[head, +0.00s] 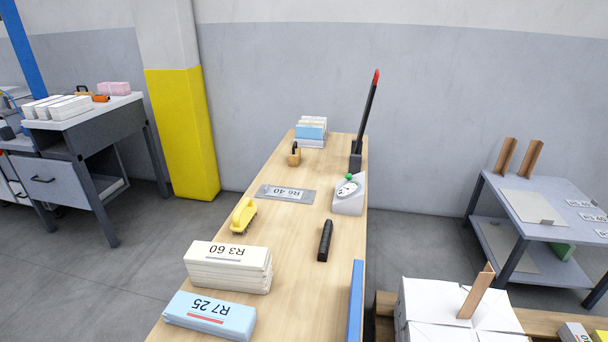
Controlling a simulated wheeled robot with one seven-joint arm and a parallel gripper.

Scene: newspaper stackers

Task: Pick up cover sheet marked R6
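The cover sheet marked R6 (286,194) lies flat on the wooden bench (283,232) in the head view, about the middle of the picture. It is a thin grey sheet with a pale label reading "R6 40", upside down from here. Nothing covers it. My gripper is not in view.
A yellow tool (243,215) and a white dial scale (348,194) flank the sheet. Nearer are a black bar (325,241), the R3 60 stack (229,268) and the blue R7 25 bundle (210,314). A small wooden-handled object (294,157) and upright black rod (367,115) stand beyond.

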